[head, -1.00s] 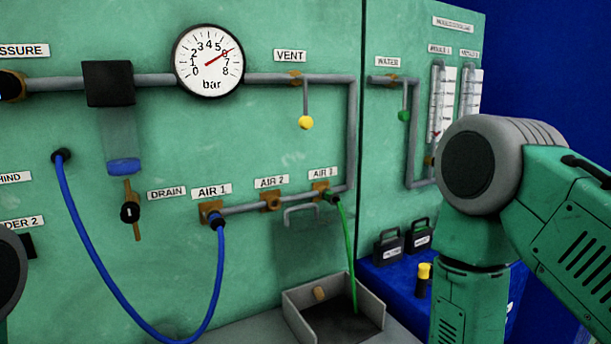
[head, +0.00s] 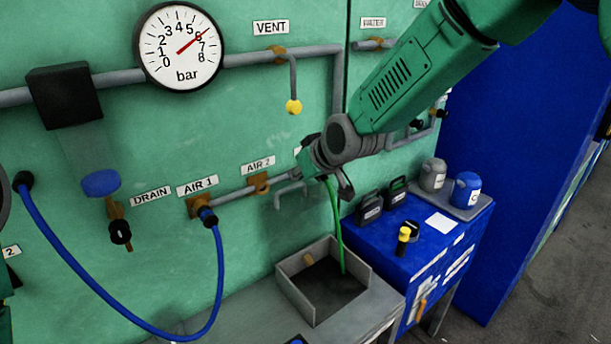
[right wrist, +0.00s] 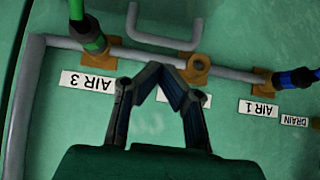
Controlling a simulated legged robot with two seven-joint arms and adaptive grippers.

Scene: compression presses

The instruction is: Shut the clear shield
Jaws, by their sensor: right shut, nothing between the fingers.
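The clear shield is hard to make out; a grey U-shaped handle (head: 290,192), probably its own, shows on the green wall under the AIR 2 label, above the open metal box. In the right wrist view the same handle (right wrist: 165,38) lies beyond the fingertips and apart from them. My right gripper (head: 326,178) is in front of the AIR 3 port, to the right of the handle, and hides that port. In the wrist view my right gripper (right wrist: 168,78) is shut and empty, its tips over the AIR 2 label. My left gripper is not in view.
A metal box (head: 365,277) stands below, with a green hose (head: 335,215) hanging into it. A blue hose (head: 215,275) loops from AIR 1. The grey pipe (head: 228,193) runs along the ports. A blue cabinet (head: 385,240) with bottles stands at right.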

